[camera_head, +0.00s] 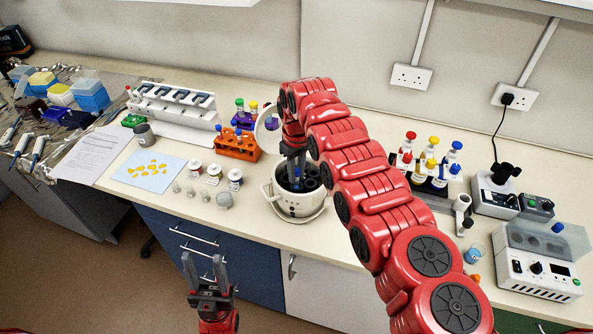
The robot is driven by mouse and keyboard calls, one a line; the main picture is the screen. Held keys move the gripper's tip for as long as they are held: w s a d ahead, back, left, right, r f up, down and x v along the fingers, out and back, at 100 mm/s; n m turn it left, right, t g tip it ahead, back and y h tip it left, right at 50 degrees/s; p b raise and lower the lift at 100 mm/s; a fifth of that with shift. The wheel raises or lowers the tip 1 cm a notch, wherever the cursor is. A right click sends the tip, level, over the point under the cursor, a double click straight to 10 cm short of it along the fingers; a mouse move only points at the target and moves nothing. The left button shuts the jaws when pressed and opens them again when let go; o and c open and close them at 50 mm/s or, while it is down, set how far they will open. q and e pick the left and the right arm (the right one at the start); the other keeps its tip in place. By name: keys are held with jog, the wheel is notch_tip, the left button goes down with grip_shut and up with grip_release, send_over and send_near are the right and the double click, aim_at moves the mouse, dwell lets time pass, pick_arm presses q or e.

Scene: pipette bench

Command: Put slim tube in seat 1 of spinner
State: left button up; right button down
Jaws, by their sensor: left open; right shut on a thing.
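The spinner (297,208) is a white round pot-shaped machine at the middle of the bench's front part. Its round lid (262,134) stands open behind it, and dark seats show inside. My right gripper (297,176) points down into the spinner's open top and is shut on the slim tube. Only a small blue bit of the tube (297,186) shows between the fingers. I cannot tell which seat it is over or whether it is inside one. My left gripper (210,272) is open and empty, in front of the bench, with its fingers up.
An orange rack (237,147) with capped tubes stands behind left of the spinner. Small jars (214,174) and a blue sheet with yellow pieces (149,169) lie left. A rack of colored bottles (424,180) and a white device (537,262) stand right. My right arm hides bench behind it.

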jog(key=shift+f+b, duration=0.3)
jog(key=shift+f, duration=0.25)
jog(key=c, duration=0.6)
grip_release()
